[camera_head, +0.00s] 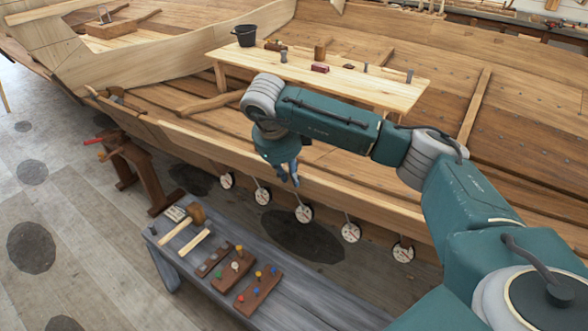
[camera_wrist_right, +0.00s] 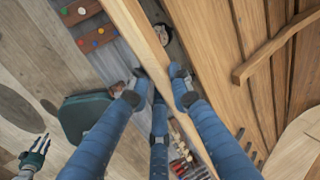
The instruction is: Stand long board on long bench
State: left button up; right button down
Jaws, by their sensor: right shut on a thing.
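A long light board (camera_head: 350,199) runs along the near edge of the hull. My right gripper (camera_head: 291,180) points down at this edge, fingers partly hidden. In the right wrist view its blue fingers straddle the board (camera_wrist_right: 140,35), shut on it. A long grey bench (camera_head: 318,309) stands in front of the hull. Dark brown boards with coloured pegs lie on it, the longest-looking (camera_head: 257,291) nearest; I cannot tell whether one of these is the task's board. What seems my left gripper (camera_wrist_right: 36,153) shows small at the wrist view's lower left, its opening unclear.
A mallet (camera_head: 194,216) and small tools lie on the bench's left end. Several clamps with round discs (camera_head: 304,213) hang below the hull edge. A wooden trestle (camera_head: 140,170) stands left.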

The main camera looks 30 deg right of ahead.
jog(key=shift+s+a+f+b, duration=0.25)
jog(key=shift+s+a, duration=0.15)
jog(key=shift+a, duration=0.35)
jog(key=shift+s+a+f+b, duration=0.15)
jog(key=shift+s+a+f, duration=0.15)
jog(key=shift+a, duration=0.4)
jog(key=shift+s+a+f+b, duration=0.2)
jog(key=shift+s+a, duration=0.25)
jog(key=shift+a, duration=0.3)
